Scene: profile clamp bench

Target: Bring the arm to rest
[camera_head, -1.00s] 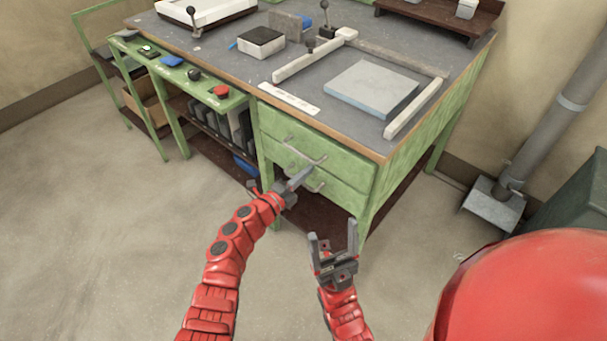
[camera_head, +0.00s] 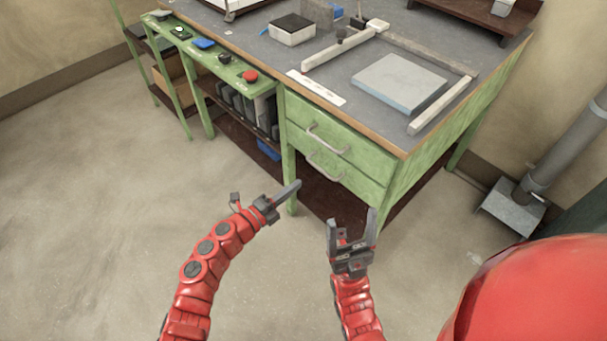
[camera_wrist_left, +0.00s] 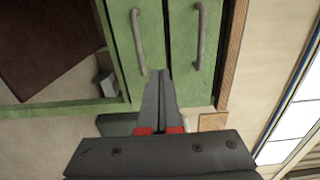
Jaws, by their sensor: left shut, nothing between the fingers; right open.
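My left gripper (camera_head: 288,192) is shut and empty, in the open space in front of the bench's green drawers. Its closed fingers (camera_wrist_left: 162,76) point up in the left wrist view, where the drawer handles show beyond them. My right gripper (camera_head: 351,220) is open and empty, to the right of the left one, with its two fingers pointing up in the head view. Both red arms come in from the bottom of the head view. Neither gripper holds anything.
The green bench has an upper drawer (camera_head: 330,135) and a lower drawer (camera_head: 335,170), both seeming closed. A grey block (camera_head: 398,83) lies on its top. Buttons sit on a side shelf (camera_head: 215,65). A metal duct (camera_head: 560,150) stands at right. The floor (camera_head: 90,210) at left is clear.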

